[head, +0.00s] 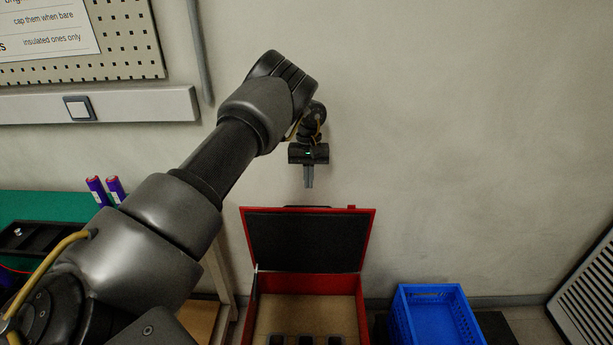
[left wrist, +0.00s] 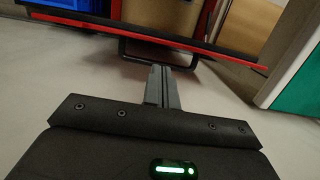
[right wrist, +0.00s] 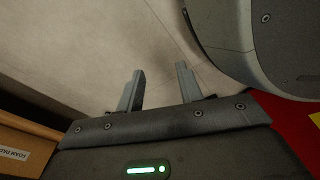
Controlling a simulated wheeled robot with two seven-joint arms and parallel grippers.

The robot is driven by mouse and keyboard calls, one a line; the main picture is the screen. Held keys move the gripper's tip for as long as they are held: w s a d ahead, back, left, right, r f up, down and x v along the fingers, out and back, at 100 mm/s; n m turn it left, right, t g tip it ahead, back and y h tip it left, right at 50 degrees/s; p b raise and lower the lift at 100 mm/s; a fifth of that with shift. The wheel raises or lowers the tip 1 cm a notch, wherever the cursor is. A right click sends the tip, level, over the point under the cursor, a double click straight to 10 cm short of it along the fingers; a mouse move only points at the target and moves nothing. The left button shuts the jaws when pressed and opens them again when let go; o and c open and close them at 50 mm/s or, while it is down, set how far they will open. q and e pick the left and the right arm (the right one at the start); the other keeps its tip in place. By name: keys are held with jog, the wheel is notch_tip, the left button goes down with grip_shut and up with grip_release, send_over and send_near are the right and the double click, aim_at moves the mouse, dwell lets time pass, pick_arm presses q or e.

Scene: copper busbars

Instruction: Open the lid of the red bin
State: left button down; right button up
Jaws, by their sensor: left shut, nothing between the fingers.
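The red bin (head: 250,308) stands on the floor at the lower middle of the head view. Its lid (head: 308,240) is raised, tilted up at the back with its black inner face towards me. Several dark items (head: 306,340) sit inside on a brown base. My left gripper (head: 308,186) is shut and empty, just above the lid's top edge and apart from it. In the left wrist view, its closed fingers (left wrist: 160,70) point towards the lid's red edge (left wrist: 200,50) and black handle (left wrist: 122,48). My right gripper (right wrist: 160,70) is open and empty, seen only in its wrist view.
A blue crate (head: 398,315) stands right of the bin. A green-topped bench (head: 60,207) with two purple cylinders (head: 106,190) is at left. A grey wall (head: 450,150) is behind. In the right wrist view, a box labelled foam pad (right wrist: 20,150) is at left and a red surface (right wrist: 290,125) at right.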

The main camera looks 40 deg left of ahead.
pick_arm(q)
notch_tip(320, 180, down, 6)
jog(key=shift+s+f, duration=0.2)
jog(key=shift+s, duration=0.25)
pick_arm(e)
jog(key=shift+s+d+f, duration=0.25)
jog(key=shift+s, duration=0.35)
pick_arm(q)
jog(key=shift+d, duration=0.15)
jog(key=shift+s, duration=0.1)
